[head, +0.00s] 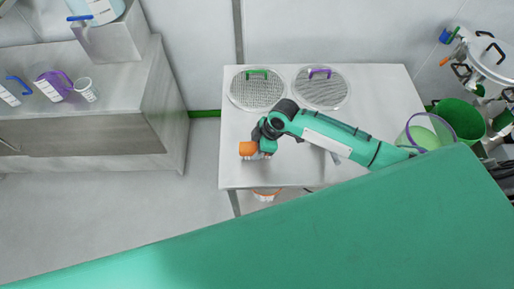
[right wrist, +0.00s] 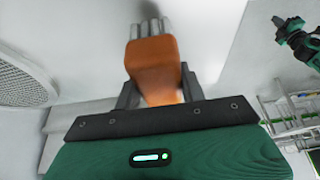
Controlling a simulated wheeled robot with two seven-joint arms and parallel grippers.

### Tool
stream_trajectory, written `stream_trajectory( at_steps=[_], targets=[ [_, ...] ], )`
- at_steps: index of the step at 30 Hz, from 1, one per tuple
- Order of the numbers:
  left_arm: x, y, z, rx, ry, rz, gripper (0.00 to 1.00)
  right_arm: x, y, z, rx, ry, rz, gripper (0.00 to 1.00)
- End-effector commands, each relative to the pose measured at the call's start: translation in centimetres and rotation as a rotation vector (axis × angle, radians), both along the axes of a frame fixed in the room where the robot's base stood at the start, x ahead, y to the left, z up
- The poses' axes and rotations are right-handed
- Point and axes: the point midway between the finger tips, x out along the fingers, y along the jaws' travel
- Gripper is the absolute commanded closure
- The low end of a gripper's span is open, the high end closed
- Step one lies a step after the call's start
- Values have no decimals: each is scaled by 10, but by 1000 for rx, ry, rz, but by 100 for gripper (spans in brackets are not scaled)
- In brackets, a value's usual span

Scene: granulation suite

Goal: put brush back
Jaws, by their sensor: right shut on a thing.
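The brush shows as an orange block (head: 248,149) at the left end of my right gripper (head: 262,146), over the left part of the white table in the head view. In the right wrist view the orange brush body (right wrist: 152,60) sits between the dark fingers of my right gripper (right wrist: 160,90), which is shut on it. Its pale grey bristles (right wrist: 150,29) point away from the gripper. A green arm with a dark end (right wrist: 290,30) shows at the upper right of the right wrist view; its jaw state is unclear. My left gripper does not show in the head view.
Two round mesh sieves (head: 257,90) (head: 320,88), with green and purple handles, lie at the table's (head: 390,88) back. A white container (head: 266,194) with orange shows below the table's front edge. A green bucket (head: 460,118) and purple-rimmed tub (head: 428,132) stand right.

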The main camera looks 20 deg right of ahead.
Motion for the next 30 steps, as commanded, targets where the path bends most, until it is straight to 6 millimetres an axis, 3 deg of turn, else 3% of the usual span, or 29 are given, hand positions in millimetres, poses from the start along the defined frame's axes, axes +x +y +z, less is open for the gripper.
stream_trajectory(
  at_steps=[5,15,16,19,30],
  targets=[
    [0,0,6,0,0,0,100,0,0,-17,1,-1,-1,81],
    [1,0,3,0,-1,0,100,0,0,-21,1,-1,0,81],
    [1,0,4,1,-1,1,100,0,0,-20,1,-1,0,55],
    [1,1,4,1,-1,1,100,0,0,-20,1,-1,0,38],
    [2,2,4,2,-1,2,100,0,-1,-15,0,-2,0,38]
  ],
)
